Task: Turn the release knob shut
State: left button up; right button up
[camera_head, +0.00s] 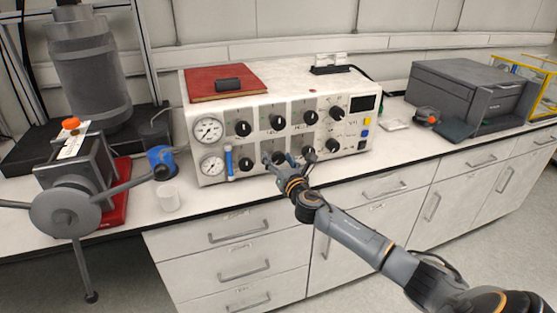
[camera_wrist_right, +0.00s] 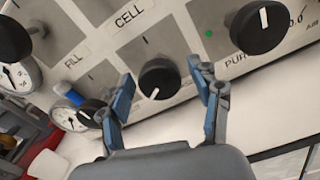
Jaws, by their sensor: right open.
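The control box (camera_head: 335,95) stands on the bench with two rows of black knobs. My right gripper (camera_head: 289,160) is at the lower row, its open fingers either side of one black knob (camera_head: 278,158). In the right wrist view this knob (camera_wrist_right: 158,78) sits between the open fingers (camera_wrist_right: 165,95), apart from both, with its white mark pointing down the picture. The labels FILL, CELL and PURGE can be read; no release label is readable, so I cannot tell which knob is the release knob. My left gripper is not in view.
Two round gauges (camera_head: 208,129) and a blue-capped tube (camera_head: 229,163) are at the panel's left. A neighbouring knob (camera_wrist_right: 258,25) is close to the right finger. A white cup (camera_head: 168,197) and a grey handwheel device (camera_head: 66,212) stand left. Bench front is clear.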

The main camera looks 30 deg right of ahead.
jog(key=shift+c, duration=0.2)
jog(key=c, duration=1.1)
